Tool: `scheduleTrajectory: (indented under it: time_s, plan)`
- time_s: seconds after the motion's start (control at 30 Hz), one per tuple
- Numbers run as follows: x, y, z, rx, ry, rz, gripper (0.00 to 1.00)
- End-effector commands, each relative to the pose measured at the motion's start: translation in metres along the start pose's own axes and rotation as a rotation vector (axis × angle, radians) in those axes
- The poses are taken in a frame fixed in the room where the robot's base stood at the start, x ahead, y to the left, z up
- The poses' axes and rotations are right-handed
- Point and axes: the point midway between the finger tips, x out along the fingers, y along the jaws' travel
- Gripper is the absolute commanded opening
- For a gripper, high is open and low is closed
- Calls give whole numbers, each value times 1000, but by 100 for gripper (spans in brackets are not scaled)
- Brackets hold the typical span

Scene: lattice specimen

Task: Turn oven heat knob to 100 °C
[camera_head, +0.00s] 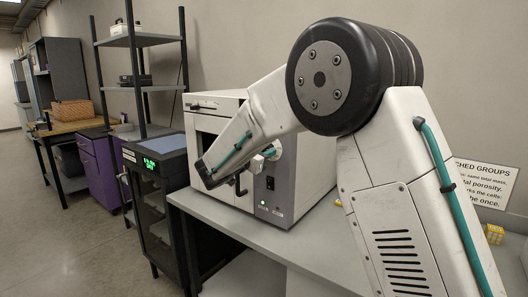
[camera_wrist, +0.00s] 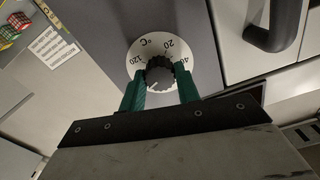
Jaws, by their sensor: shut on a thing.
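The oven (camera_head: 218,105) is a white box with a grey control panel, standing on a bench. Its heat knob (camera_wrist: 160,73) is black and ribbed, on a round white dial (camera_wrist: 147,46). The dial shows 120, °C, 20 and 40; its lower numbers are hidden by the fingers. A small pale mark on the knob seems to face lower left, but the number there cannot be read. My gripper (camera_wrist: 160,86) has green fingers on both sides of the knob and is shut on it. In the head view my arm hides most of the knob area.
A black door handle (camera_wrist: 275,25) is close by on the oven front. A switch (camera_head: 270,183) and a green light sit lower on the panel. The grey bench (camera_head: 225,218) is bare in front. A dark cabinet with a green display (camera_head: 150,163) stands to the left.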

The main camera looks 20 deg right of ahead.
Motion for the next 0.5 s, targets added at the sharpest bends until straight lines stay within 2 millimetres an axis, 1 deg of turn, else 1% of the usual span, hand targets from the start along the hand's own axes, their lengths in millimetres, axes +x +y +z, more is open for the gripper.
scheduleTrajectory:
  time_s: [0.2,0.5]
  plan:
    - [0,0,2,118,-2,0,9]
    - [0,1,2,192,-3,0,9]
